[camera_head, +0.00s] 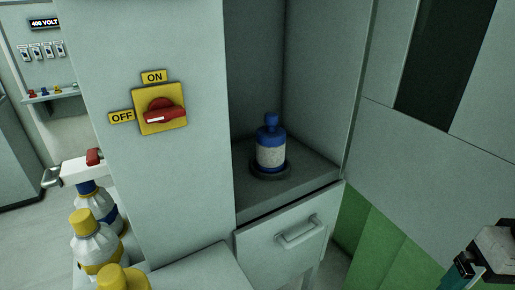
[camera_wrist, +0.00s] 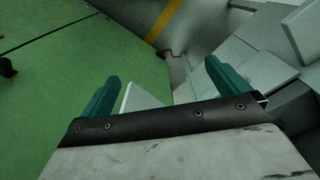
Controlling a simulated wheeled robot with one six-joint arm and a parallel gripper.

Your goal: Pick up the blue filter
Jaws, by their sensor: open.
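The blue filter (camera_head: 270,145) is a blue bottle shape with a pale label band and a narrow blue cap. In the head view it stands upright on a dark round base inside an open recess of the grey cabinet. My gripper (camera_head: 468,267) shows at the lower right edge of the head view, well to the right of the filter and apart from it. In the wrist view my gripper (camera_wrist: 160,85) has its two teal fingers wide apart with nothing between them. The filter is not in the wrist view.
A drawer with a handle (camera_head: 299,231) is below the recess. A yellow ON/OFF plate with a red rotary switch (camera_head: 163,109) is on the panel left of it. Several yellow-capped bottles (camera_head: 88,235) stand at lower left. A green panel (camera_head: 385,245) is at right.

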